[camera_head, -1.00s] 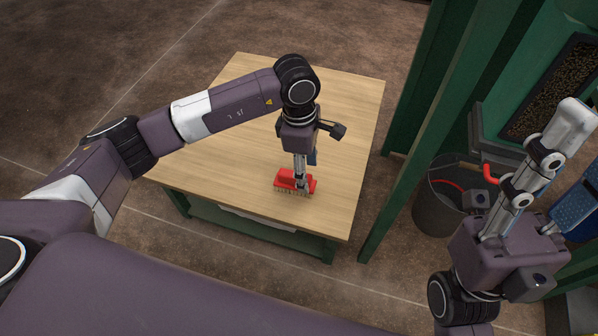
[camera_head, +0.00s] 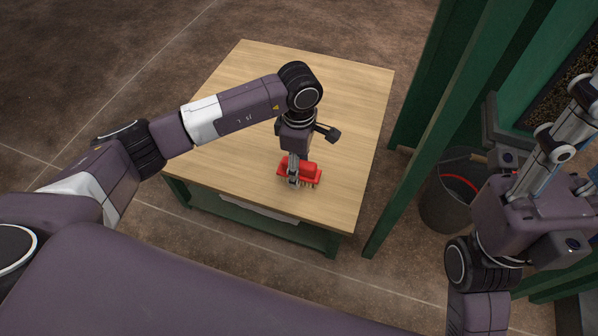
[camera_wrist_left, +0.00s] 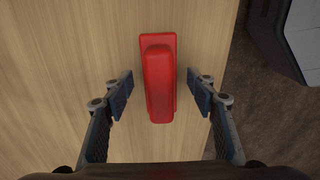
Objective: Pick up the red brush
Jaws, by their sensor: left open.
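The red brush (camera_head: 313,173) lies on the wooden table near its front edge, its pale bristles showing underneath. In the left wrist view the red brush (camera_wrist_left: 158,80) stands lengthwise between my two fingers, with a gap on each side. My left gripper (camera_head: 294,178) points down at the brush in the head view and hides part of it. In the left wrist view my left gripper (camera_wrist_left: 160,92) is open and holds nothing. My right gripper (camera_head: 578,115) is at the right edge of the head view, partly cut off, far from the brush; its opening is unclear.
The wooden table (camera_head: 240,75) is otherwise clear where it shows. A green post (camera_head: 425,130) stands right of the table. A dark bucket (camera_head: 440,205) with something red inside stands on the floor beyond it, near my right gripper.

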